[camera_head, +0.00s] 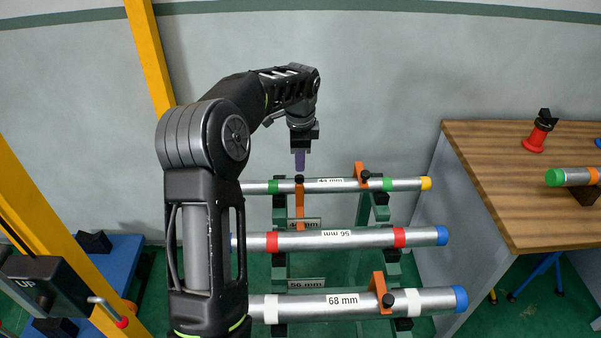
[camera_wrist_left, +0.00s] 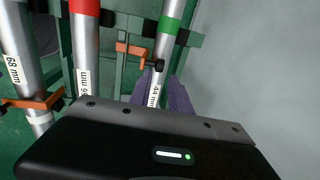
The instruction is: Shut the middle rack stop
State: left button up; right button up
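An orange rack stop (camera_head: 299,206) with a black knob lies in the gap between the 44 mm pipe (camera_head: 330,184) and the 56 mm middle pipe (camera_head: 345,239). The same stop shows in the wrist view (camera_wrist_left: 132,50). No stop crosses the visible part of the middle pipe. My left gripper (camera_head: 299,160) points down just above and behind the knob. Its purple fingers (camera_wrist_left: 163,95) show on both sides of the 44 mm pipe in the wrist view, apart, with nothing held. My right gripper is not in view.
Other orange stops sit at the 44 mm pipe (camera_head: 360,174) and across the 68 mm pipe (camera_head: 379,288). My left arm hides the pipes' left ends. A wooden table (camera_head: 490,180) stands right; a yellow post (camera_head: 150,55) and a lever box (camera_head: 42,290) stand left.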

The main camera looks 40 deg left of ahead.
aim_at(300, 176)
pick_arm(q)
jog(key=f, duration=0.2)
jog(key=f+p, duration=0.1)
jog(key=f, duration=0.3)
jog(key=shift+w+a+f, duration=0.4)
jog(key=shift+c, duration=0.3)
grip_shut()
dwell(0.7)
